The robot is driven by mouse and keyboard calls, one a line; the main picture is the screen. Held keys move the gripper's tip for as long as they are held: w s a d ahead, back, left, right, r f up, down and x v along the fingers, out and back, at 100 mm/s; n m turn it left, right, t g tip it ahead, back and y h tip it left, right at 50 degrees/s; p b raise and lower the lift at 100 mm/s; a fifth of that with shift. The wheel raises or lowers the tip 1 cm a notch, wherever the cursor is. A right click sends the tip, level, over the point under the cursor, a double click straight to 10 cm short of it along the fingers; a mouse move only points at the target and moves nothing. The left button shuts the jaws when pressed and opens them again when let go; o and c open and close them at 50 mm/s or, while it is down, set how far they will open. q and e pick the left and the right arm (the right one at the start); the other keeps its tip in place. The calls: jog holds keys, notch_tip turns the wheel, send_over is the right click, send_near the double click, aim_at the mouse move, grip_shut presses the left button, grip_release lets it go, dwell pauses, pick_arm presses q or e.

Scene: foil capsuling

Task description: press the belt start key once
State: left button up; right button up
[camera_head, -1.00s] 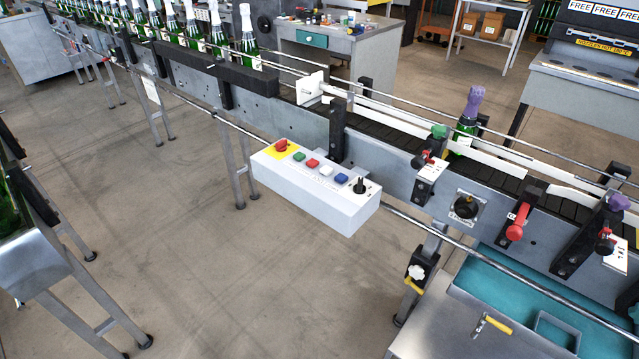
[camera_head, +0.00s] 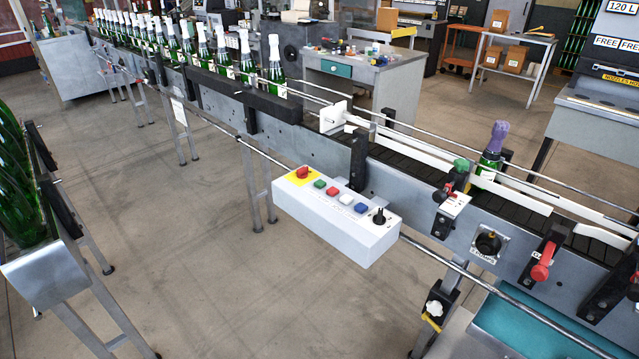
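A white control box (camera_head: 338,222) is fixed to the near side of the bottle conveyor belt (camera_head: 400,170). Along its sloped top, from left to right, are a red mushroom button on a yellow plate (camera_head: 303,173), a green key (camera_head: 320,184), a red key (camera_head: 332,191), a white key (camera_head: 346,199), a blue key (camera_head: 360,207) and a black selector knob (camera_head: 379,215). The printed labels are too small to read. Neither of my grippers is in view, and nothing touches the box.
Green bottles with foil tops (camera_head: 220,50) line the belt at upper left. One purple-capped bottle (camera_head: 492,152) stands on the belt at right. A bottle rack (camera_head: 35,215) stands at left. The floor before the box is clear.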

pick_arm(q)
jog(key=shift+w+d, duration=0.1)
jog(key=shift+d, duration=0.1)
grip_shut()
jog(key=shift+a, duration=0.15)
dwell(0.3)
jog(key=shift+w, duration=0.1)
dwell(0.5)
